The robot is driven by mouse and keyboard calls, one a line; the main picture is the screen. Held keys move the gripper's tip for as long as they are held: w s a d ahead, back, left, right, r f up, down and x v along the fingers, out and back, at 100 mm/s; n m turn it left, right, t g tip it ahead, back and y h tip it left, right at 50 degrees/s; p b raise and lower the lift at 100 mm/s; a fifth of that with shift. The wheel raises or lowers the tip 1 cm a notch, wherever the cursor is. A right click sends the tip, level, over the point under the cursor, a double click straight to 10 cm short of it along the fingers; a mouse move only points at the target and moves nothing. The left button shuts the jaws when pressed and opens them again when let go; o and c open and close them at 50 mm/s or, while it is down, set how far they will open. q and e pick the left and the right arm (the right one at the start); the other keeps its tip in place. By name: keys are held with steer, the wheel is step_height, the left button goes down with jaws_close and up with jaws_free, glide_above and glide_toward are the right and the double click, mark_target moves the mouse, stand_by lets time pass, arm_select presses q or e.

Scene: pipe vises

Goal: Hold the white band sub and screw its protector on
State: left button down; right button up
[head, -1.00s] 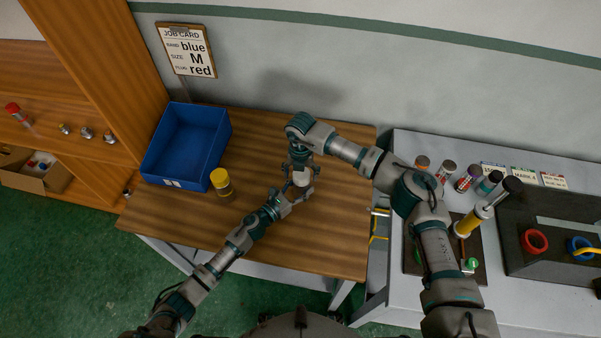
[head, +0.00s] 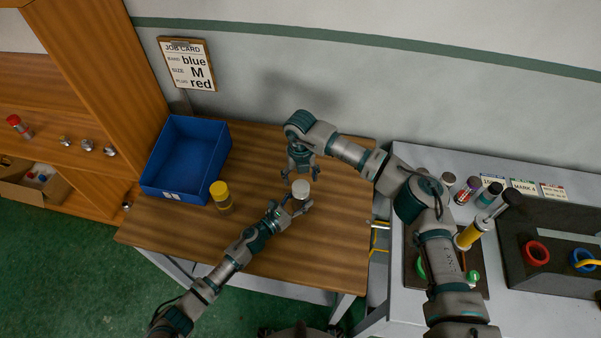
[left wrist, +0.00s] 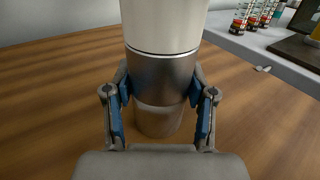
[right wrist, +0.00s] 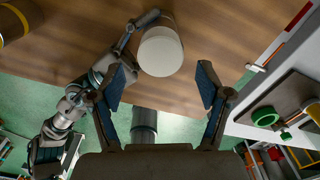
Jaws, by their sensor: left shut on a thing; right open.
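My left gripper (head: 292,203) is shut around the grey metal body of the sub (left wrist: 160,75), holding it upright over the wooden table. A white cylindrical piece (left wrist: 165,22), apparently the protector, sits on top of the grey body, with a thin seam between them. Its white top also shows in the head view (head: 300,187) and in the right wrist view (right wrist: 161,51). I cannot tell how tightly it is seated, and no separate white band shows. My right gripper (head: 300,173) is open and empty, close to the white top and apart from it.
A yellow-capped piece (head: 221,194) stands beside the blue bin (head: 186,158). The job card (head: 187,65) hangs behind. On the right, the grey bench (head: 390,190) bears several capped pieces and a dark vise block (head: 560,245). The wooden table (head: 345,220) is clear near the grippers.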

mark_target(301, 186)
steer(key=n, duration=0.2)
steer(key=r+n, duration=0.1)
steer(key=n, duration=0.4)
steer(key=shift+r, duration=0.3)
steer(key=n, duration=0.3)
steer(key=r+n, duration=0.1)
steer(key=n, duration=0.2)
steer(key=shift+r+n, duration=0.1)
steer(key=shift+n, duration=0.2)
steer(key=shift+f, duration=4.05)
